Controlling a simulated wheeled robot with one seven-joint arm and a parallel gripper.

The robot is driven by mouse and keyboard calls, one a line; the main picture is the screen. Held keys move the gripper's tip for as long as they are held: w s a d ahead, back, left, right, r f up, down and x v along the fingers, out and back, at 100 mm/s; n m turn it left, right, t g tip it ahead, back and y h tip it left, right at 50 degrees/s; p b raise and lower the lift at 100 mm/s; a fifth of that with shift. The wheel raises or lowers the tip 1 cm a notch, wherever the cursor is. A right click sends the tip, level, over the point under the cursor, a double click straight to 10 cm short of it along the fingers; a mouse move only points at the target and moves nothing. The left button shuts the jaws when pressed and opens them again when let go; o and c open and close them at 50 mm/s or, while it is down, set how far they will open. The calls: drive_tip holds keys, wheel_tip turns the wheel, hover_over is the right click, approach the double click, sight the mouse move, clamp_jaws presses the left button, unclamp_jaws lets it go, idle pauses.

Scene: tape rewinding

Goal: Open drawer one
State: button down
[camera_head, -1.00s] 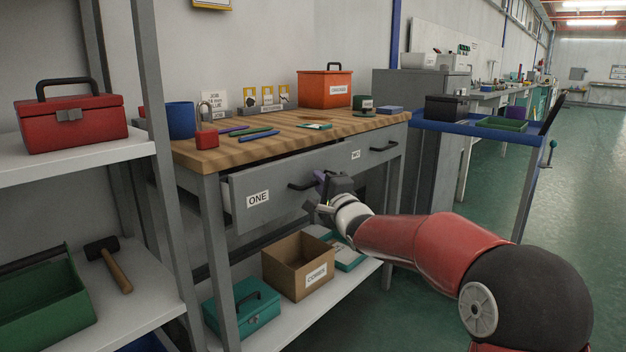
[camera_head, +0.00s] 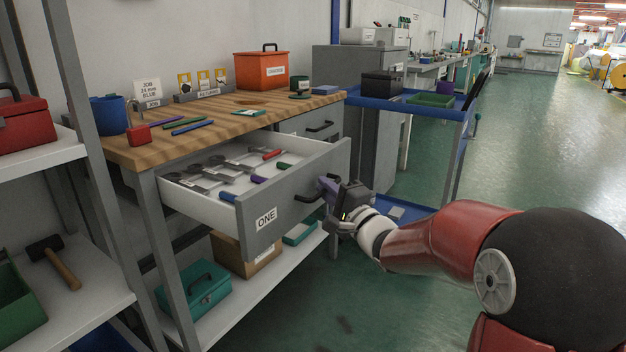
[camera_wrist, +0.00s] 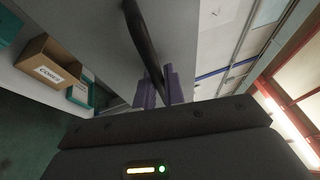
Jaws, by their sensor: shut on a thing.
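Drawer one (camera_head: 295,207) is a grey-fronted drawer with a white label reading ONE. It stands well out from the workbench (camera_head: 140,157). Its white inside shows several tools with coloured handles. My gripper (camera_head: 326,188) is shut on the dark bar handle (camera_head: 308,195) of the drawer. In the wrist view the purple fingers of my gripper (camera_wrist: 158,90) sit on either side of the handle (camera_wrist: 143,45). The fingertips are partly hidden by the wrist in the head view.
A second drawer (camera_head: 320,127) behind is shut. Below are an open cardboard box (camera_head: 236,255) and a teal case (camera_head: 204,287). A blue cart (camera_head: 385,102) stands right of the bench. Shelves with a red toolbox (camera_head: 22,122) stand left. Green floor at the right is clear.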

drive_tip(key=shift+s+d+f, duration=0.1)
drive_tip(key=shift+s+d, duration=0.15)
drive_tip(key=c, duration=1.8)
unclamp_jaws()
drive_tip(key=v, duration=0.7)
drive_tip(key=shift+s+d+f, duration=0.15)
drive_tip(key=shift+s+d, duration=0.05)
drive_tip(key=shift+s, duration=0.15)
